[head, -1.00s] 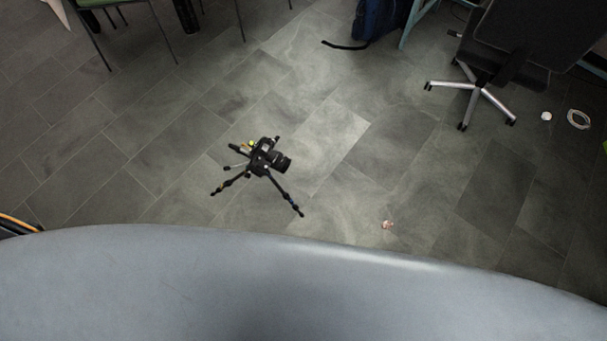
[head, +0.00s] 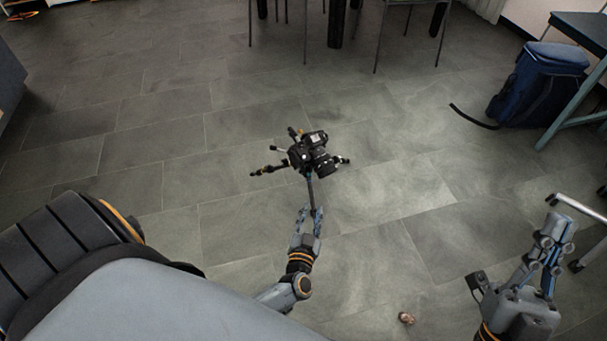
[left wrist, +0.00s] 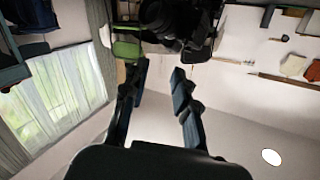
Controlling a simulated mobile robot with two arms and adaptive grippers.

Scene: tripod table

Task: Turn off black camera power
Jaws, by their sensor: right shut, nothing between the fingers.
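The black camera (head: 314,152) sits on a small black tripod (head: 264,171) whose legs are spread, in the middle of the head view. In the left wrist view the camera (left wrist: 172,18) shows at the top edge, partly cut off, beyond my fingertips. My left gripper (head: 311,212) is just below the camera in the head view, pointing up at it; one tripod leg overlaps its fingertips in the picture. In the left wrist view its fingers (left wrist: 158,72) are apart with nothing visibly held. My right gripper (head: 556,232) is shut and empty at the far right, well away from the camera. The power switch cannot be made out.
Grey tiled floor (head: 250,220) surrounds the tripod and looks clear. A small pinkish object (head: 406,318) lies on the floor at the lower middle. A blue backpack (head: 540,85) stands at upper right; chair legs (head: 378,40) are at the back.

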